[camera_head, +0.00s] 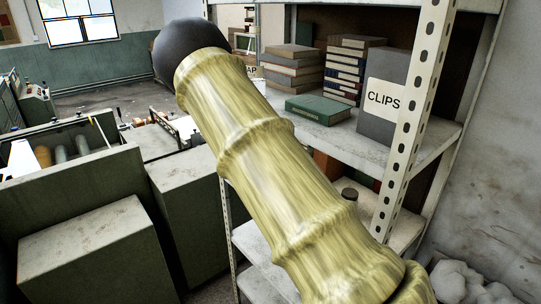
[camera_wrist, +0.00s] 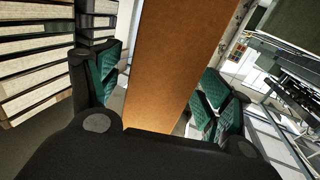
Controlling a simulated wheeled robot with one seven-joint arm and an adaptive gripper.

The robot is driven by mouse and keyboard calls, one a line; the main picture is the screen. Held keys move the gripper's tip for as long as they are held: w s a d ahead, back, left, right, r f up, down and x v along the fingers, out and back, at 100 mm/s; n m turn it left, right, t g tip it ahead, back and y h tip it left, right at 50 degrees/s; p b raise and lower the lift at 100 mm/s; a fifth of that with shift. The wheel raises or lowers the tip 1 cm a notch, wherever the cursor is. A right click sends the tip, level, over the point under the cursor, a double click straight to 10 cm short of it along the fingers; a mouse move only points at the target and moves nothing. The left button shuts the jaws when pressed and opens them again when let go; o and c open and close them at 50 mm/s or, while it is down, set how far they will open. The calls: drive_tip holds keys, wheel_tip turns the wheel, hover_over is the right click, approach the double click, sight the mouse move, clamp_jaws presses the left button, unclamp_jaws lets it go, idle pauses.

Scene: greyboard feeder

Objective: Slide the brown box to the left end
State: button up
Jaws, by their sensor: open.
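The brown box (camera_wrist: 175,60) stands tall in the middle of the wrist view, slightly tilted there. My gripper (camera_wrist: 160,92) is open, with one green-padded finger on each side of the box. A narrow gap shows between the left finger and the box; I cannot tell whether the right finger touches it. The box's lower part is hidden behind the gripper body. In the head view my arm covers the gripper, and I cannot make out the brown box on the shelf there.
The shelf (camera_head: 425,146) holds stacked books (camera_head: 296,68), a green book (camera_head: 318,109) and a grey box marked CLIPS (camera_head: 382,98). A perforated upright post (camera_head: 410,120) stands in front. Stacks (camera_wrist: 32,65) also show left in the wrist view. Green-grey cabinets (camera_head: 85,250) stand at left.

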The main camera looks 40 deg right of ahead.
drive_tip(key=shift+x, duration=0.95)
drive_tip(key=c, duration=1.3)
